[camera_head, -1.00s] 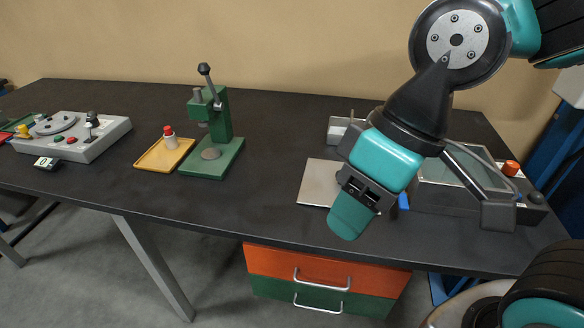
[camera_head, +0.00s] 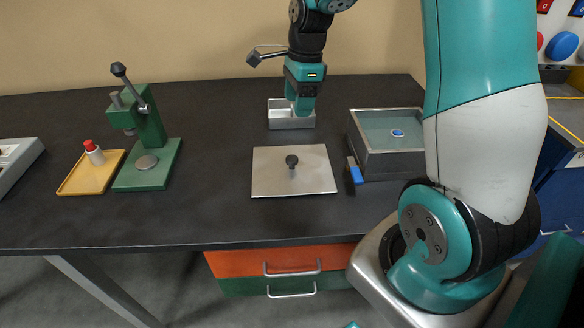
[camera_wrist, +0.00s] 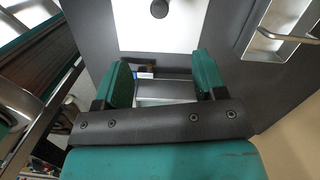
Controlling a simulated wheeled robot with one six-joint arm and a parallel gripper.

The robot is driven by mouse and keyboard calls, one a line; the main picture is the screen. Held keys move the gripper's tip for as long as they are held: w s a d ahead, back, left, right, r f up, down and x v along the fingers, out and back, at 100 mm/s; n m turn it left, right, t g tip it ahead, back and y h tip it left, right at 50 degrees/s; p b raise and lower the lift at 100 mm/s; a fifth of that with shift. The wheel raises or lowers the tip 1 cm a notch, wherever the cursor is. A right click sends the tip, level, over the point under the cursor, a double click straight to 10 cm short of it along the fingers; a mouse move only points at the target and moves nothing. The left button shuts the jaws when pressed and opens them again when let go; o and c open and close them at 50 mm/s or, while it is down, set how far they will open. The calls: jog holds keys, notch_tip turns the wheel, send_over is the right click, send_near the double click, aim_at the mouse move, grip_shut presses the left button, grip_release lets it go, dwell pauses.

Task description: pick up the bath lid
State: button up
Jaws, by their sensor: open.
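The bath lid (camera_head: 265,178) is a flat silver square plate with a black knob (camera_head: 292,161) in its middle. It lies on the dark table in front of my gripper. In the wrist view the lid (camera_wrist: 142,30) and its knob (camera_wrist: 160,8) are at the top, cut by the frame edge and beyond my fingers. My gripper (camera_wrist: 163,80) is open, with its two teal fingers apart and not around the knob. In the head view my gripper (camera_head: 302,104) points down at the small metal tray behind the lid; its fingertips cannot be told apart there.
The metal bath (camera_head: 375,164) with a blue tap stands right of the lid, holding a blue disc. The small metal tray (camera_head: 280,122) is behind the lid. A green press (camera_head: 150,178) and yellow tray (camera_head: 75,186) stand left. Bare table lies between press and lid.

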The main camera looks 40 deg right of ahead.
jog(key=p, duration=0.1)
send_near(292, 158)
jog(key=f, duration=0.5)
jog(key=shift+w+a, duration=0.25)
jog(key=shift+w, duration=0.05)
jog(key=shift+a+f+p, duration=0.15)
jog(key=shift+f+p, duration=0.3)
jog(key=shift+f, duration=0.95)
jog(key=shift+a+f+p, duration=0.15)
jog(key=shift+f+p, duration=0.3)
jog(key=shift+f, duration=0.9)
jog(key=shift+c, duration=0.5)
jog(key=c, duration=1.1)
